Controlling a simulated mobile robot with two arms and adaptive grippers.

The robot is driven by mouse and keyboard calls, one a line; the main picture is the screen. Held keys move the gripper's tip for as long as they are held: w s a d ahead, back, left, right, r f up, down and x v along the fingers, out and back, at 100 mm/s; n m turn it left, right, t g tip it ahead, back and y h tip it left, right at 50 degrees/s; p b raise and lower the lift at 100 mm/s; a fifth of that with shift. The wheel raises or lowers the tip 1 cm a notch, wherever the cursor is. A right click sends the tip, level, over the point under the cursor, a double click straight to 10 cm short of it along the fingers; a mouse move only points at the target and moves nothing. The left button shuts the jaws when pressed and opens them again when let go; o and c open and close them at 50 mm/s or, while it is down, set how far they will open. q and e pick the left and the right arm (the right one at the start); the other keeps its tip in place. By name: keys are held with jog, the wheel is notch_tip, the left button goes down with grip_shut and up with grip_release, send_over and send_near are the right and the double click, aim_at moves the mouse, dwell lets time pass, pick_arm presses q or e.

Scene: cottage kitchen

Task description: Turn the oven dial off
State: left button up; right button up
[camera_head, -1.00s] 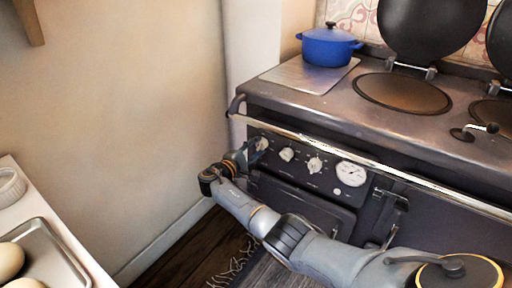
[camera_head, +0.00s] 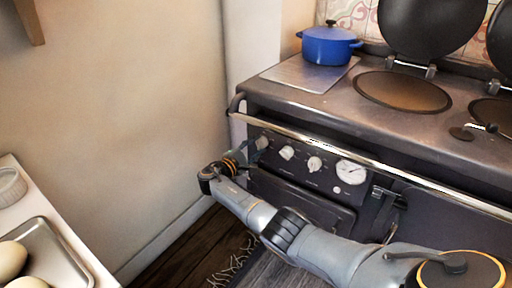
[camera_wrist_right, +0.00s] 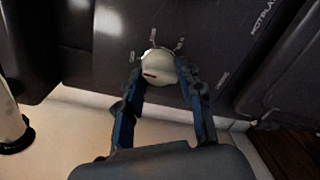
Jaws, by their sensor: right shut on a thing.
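The oven (camera_head: 310,195) has a dark front panel with several pale dials and a round white gauge (camera_head: 351,172). The leftmost dial (camera_head: 262,142) is at my right gripper (camera_head: 248,151), which reaches it from the left front. In the right wrist view the dial (camera_wrist_right: 160,64) is a pale round knob with a short red mark. The fingers of my right gripper (camera_wrist_right: 158,80) stand on either side of it and are shut on it. Small printed marks surround the dial on the panel. My left gripper is not in view.
A chrome rail (camera_head: 340,142) runs along the stove front just above the dials. A blue pot (camera_head: 328,45) stands on the stove top. A wall is at left, and a counter with a metal tray (camera_head: 58,252) is at lower left.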

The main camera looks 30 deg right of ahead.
jog(key=o, duration=1.2)
jog(key=v, duration=1.2)
jog(key=shift+f, duration=0.1)
